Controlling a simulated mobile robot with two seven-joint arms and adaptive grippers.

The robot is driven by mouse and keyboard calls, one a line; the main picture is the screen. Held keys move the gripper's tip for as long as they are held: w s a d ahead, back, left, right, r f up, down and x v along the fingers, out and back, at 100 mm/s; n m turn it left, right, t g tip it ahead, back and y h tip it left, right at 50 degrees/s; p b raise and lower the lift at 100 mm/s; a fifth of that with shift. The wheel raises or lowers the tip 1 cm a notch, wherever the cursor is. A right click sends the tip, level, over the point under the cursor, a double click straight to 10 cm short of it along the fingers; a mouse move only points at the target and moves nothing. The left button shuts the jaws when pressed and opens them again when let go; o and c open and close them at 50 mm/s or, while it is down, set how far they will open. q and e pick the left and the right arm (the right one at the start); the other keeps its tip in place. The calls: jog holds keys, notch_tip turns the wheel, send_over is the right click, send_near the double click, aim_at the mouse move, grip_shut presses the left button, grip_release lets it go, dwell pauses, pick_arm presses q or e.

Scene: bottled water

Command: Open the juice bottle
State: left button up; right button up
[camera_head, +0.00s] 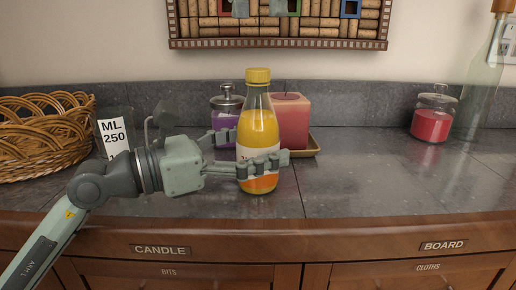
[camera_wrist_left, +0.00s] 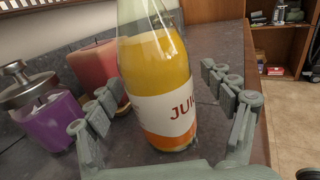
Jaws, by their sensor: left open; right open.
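The juice bottle (camera_head: 258,125) stands upright near the front edge of the dark counter, filled with yellow-orange juice. Its yellow cap (camera_head: 257,76) is on. My left gripper (camera_head: 250,152) is open, with one finger in front of the bottle and the other behind it at its left. In the left wrist view the bottle (camera_wrist_left: 158,85) stands between the two open fingers of my left gripper (camera_wrist_left: 165,110), with a gap on each side. The cap is out of that view. My right gripper is not in view.
A pink candle (camera_head: 293,120) on a yellowish tray (camera_head: 313,147) and a purple jar (camera_head: 224,118) stand close behind the bottle. A wicker basket (camera_head: 45,140) and a measuring cup (camera_head: 113,137) are at left. A red jar (camera_head: 433,118) stands right. The counter's right-middle (camera_head: 365,175) is clear.

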aim_at(258, 69)
pick_arm(q)
grip_shut()
dwell(0.6)
pick_arm(e)
jog(key=m, duration=0.8)
jog(key=shift+f+m, duration=0.1)
jog(key=shift+m, duration=0.2)
jog(key=shift+f, duration=0.3)
notch_tip(258, 69, down, 7)
jog(key=shift+f, duration=0.15)
jog(key=shift+c, duration=0.5)
